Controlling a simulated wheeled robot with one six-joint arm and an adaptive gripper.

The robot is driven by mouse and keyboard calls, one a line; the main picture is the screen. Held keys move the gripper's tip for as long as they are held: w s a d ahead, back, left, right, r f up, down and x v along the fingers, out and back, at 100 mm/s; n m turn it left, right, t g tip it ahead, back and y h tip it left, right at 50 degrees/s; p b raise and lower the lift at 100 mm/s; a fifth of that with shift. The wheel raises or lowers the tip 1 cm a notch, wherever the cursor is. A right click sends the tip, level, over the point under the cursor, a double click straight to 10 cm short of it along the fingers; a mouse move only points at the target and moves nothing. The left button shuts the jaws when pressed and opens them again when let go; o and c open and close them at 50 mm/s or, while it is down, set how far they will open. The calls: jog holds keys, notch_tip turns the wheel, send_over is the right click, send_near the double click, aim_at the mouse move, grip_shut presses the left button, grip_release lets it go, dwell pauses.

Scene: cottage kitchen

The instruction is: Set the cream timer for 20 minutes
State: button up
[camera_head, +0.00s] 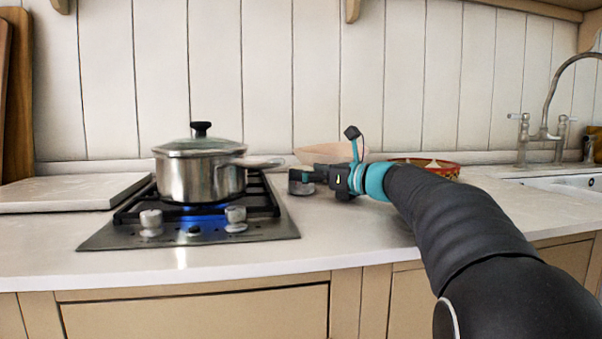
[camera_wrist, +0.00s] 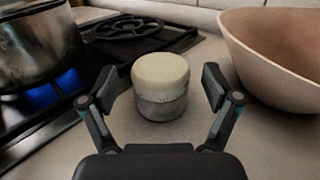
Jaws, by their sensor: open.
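The cream timer (camera_wrist: 160,84) stands upright on the counter in the wrist view, with a cream top and a grey lower body. My gripper (camera_wrist: 158,85) is open, with one finger on each side of the timer and a visible gap at each side. In the head view the lower part of the timer (camera_head: 301,188) shows at the end of my gripper (camera_head: 305,178), which hides the rest of it. No marks or numbers can be read on the timer.
Left of the timer, a lidded steel pot (camera_head: 200,175) sits over a lit blue flame on the gas hob (camera_head: 188,236); its handle points toward my gripper. A pale bowl (camera_wrist: 270,60) stands close on the right. A patterned dish (camera_head: 426,165) is behind my arm. The front counter is clear.

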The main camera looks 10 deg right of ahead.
jog(key=shift+x, duration=1.05)
jog(key=c, duration=1.2)
jog(key=shift+o, duration=0.2)
jog(key=shift+m+t+h, duration=0.7)
jog(key=shift+h, duration=0.1)
jog(key=o, duration=1.2)
jog(key=shift+c, duration=0.2)
